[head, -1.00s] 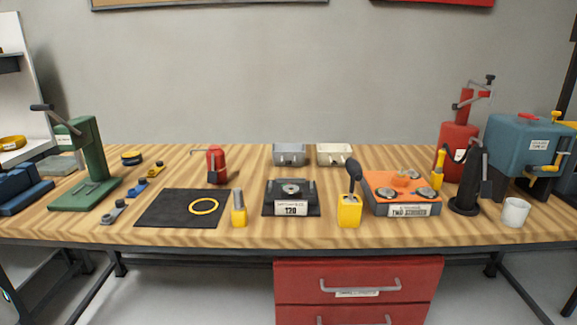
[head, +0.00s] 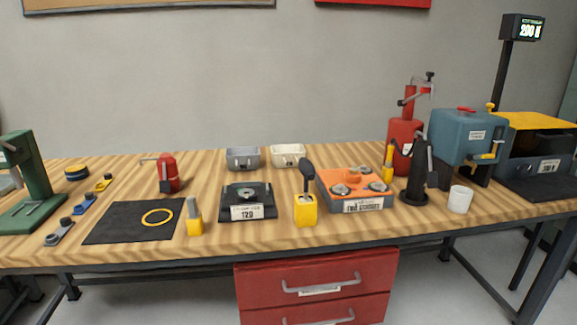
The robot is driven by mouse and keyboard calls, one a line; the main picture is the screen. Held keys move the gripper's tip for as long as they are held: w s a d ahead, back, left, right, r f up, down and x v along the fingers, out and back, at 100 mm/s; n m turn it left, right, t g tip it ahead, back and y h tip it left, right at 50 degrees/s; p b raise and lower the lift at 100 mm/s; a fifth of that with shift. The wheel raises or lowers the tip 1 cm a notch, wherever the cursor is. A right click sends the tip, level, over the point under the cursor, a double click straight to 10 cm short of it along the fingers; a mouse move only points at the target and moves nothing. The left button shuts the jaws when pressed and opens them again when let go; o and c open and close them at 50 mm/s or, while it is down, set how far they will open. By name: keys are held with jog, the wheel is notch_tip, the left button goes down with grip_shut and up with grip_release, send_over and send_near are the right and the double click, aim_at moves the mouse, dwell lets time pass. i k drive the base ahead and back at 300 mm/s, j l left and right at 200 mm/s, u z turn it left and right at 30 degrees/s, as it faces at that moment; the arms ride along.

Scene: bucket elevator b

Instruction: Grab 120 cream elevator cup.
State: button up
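A cream cup (head: 288,157) shaped like a small open bin stands at the back of the wooden workbench, near the middle. A similar grey cup (head: 243,159) stands just left of it, with a narrow gap between them. I cannot read any number on either cup. A dark fixture (head: 262,195) with a plate reading 120 sits in front of the cups, nearer the bench's front edge. My gripper is not in view.
A yellow block with a dark knob (head: 306,208) and an orange-topped unit (head: 352,180) stand in front and to the right. A red bottle-shaped tool (head: 168,176) is left. A black mat (head: 120,226) holds a yellow ring. Red drawers (head: 315,285) hang below.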

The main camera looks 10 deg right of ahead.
aim_at(284, 156)
jog(key=i+l+u, duration=0.1)
jog(key=l, duration=0.35)
jog(key=i+l+u, duration=0.1)
jog(key=l, duration=0.3)
jog(key=i+l+u, duration=0.1)
jog(key=l, duration=0.35)
jog(key=i+l+u, duration=0.1)
jog(key=l, duration=0.4)
jog(key=i+l, duration=0.15)
jog(key=i, duration=0.35)
jog(key=i+l, duration=0.1)
jog(key=i, duration=0.45)
